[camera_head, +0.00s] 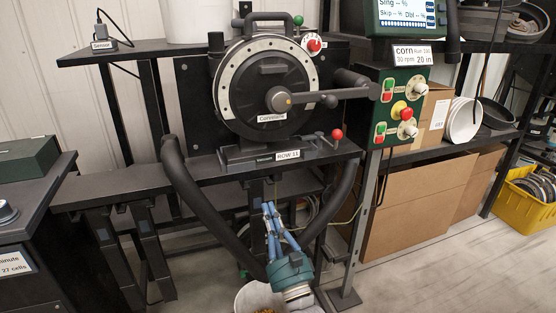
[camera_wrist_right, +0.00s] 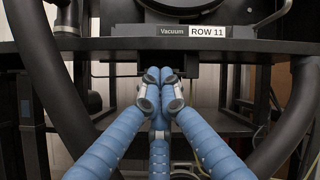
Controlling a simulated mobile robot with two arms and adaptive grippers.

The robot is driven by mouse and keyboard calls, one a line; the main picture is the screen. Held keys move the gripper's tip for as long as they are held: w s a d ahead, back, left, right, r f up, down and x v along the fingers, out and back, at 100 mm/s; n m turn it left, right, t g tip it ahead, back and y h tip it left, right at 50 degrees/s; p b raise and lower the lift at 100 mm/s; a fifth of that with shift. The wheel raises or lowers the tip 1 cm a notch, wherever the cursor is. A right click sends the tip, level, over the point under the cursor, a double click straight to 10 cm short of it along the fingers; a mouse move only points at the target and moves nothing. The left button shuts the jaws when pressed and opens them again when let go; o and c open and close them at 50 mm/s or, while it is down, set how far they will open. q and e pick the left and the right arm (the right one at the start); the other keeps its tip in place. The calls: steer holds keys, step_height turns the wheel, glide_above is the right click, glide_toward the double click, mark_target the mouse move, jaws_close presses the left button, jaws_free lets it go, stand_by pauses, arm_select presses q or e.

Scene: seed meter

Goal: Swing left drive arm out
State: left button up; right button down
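The round black seed meter (camera_head: 268,88) with a pale rim stands upright on the bench. A dark drive arm (camera_head: 345,94) reaches from the right to a round hub (camera_head: 279,99) at the meter's front. A thick dark stub (camera_head: 352,77) shows above that arm. I cannot tell which part is the left drive arm. My right gripper (camera_head: 268,207) is below the bench edge, apart from the meter, with its blue fingers pointing up. In the right wrist view its fingertips (camera_wrist_right: 160,92) are drawn together with nothing between them. My left gripper is not in view.
Thick black tubes (camera_head: 212,215) hang on both sides of my right gripper. The bench edge with the ROW 11 label (camera_head: 288,155) is above it. A red-knobbed lever (camera_head: 337,134) and a green control panel (camera_head: 402,105) are to the right. A white bucket (camera_head: 244,298) stands below.

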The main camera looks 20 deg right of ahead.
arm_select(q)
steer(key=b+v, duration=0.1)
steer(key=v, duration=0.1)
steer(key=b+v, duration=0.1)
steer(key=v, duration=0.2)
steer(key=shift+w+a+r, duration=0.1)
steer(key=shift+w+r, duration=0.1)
arm_select(e)
steer(key=s+d+r+m+t+h, duration=0.2)
steer(key=s+r+m+h, duration=0.1)
steer(key=r+m, duration=0.7)
steer(key=shift+m+t+h, duration=0.3)
steer(key=shift+t+h, duration=0.1)
steer(key=shift+h, duration=0.3)
arm_select(q)
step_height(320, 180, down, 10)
steer(key=p, duration=0.2)
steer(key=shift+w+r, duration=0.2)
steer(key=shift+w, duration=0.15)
arm_select(e)
steer(key=shift+s+d+r+x, duration=0.1)
steer(key=shift+s+r+x, duration=0.25)
steer(key=shift+x, duration=1.75)
steer(key=shift+s+d+r+x, duration=0.1)
steer(key=shift+s+r+x, duration=0.25)
steer(key=shift+x, duration=1.75)
steer(key=shift+s+r+x, duration=0.3)
steer(key=shift+x, duration=1.8)
